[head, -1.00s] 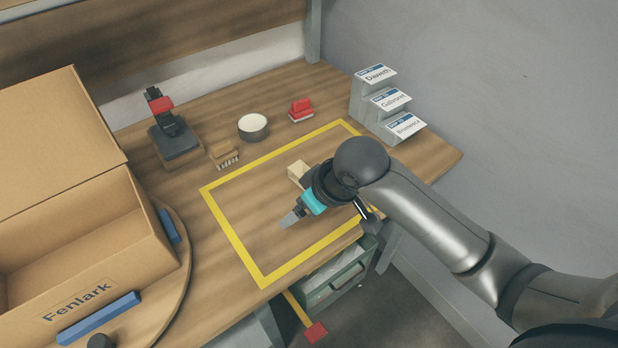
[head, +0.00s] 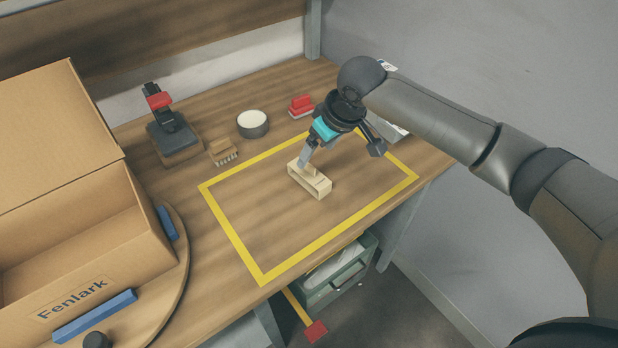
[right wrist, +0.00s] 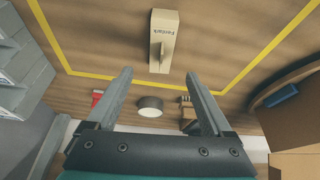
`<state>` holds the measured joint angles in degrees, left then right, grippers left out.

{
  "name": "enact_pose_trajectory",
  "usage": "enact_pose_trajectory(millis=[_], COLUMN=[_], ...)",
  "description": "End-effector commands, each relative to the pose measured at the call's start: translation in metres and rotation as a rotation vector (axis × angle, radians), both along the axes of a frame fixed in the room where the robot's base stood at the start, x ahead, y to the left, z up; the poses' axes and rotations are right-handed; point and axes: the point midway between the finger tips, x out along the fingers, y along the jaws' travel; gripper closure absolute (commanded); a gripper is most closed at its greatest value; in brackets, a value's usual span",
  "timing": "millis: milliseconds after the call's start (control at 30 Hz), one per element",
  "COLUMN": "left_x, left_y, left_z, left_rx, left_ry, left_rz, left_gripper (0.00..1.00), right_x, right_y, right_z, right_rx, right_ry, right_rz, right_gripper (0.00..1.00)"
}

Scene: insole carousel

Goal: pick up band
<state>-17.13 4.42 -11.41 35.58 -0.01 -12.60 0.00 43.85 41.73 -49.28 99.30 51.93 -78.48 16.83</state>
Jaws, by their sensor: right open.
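The band looks like a cream, open-ended rectangular sleeve (head: 318,186) lying inside the yellow outline on the table. In the right wrist view the band (right wrist: 164,28) is at the top centre, with "Fenlark" lettering and a dark mark on it. My right gripper (head: 304,163) is over the far end of the band in the head view and hides part of it. In the right wrist view my right gripper (right wrist: 158,73) has its fingers wide apart with nothing between them, the band beyond the tips. I cannot tell whether a finger touches it. My left gripper is out of view.
An open cardboard box (head: 70,250) stands on a round wooden turntable (head: 178,262) at left. A black device with red (head: 170,128), a brush (head: 223,152), a round tin (head: 253,124) and a red object (head: 301,106) stand behind the yellow outline (head: 228,236). Its front area is clear.

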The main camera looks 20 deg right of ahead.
Motion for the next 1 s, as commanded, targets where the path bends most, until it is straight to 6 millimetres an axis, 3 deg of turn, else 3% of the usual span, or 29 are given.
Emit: enact_pose_trajectory(millis=[100, 333, 600, 967, 1000], left_x=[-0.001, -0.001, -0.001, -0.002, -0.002], left_y=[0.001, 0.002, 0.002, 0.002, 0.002], left_z=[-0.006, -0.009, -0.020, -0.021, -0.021], left_rx=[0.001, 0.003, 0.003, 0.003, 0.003], left_ry=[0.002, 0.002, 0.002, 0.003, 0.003], left_rz=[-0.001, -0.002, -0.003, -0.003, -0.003], left_gripper=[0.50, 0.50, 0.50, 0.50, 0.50], right_x=[0.006, 0.011, 0.020, 0.023, 0.023], right_y=[0.004, 0.006, 0.012, 0.013, 0.013], right_z=[-0.019, -0.033, -0.071, -0.078, -0.078], right_rx=[0.002, 0.000, 0.000, -0.001, -0.001], right_ry=[0.001, 0.000, 0.001, -0.002, -0.002], right_rz=[0.001, 0.001, 0.000, 0.002, 0.002], right_gripper=[0.15, 0.15, 0.15, 0.15, 0.18])
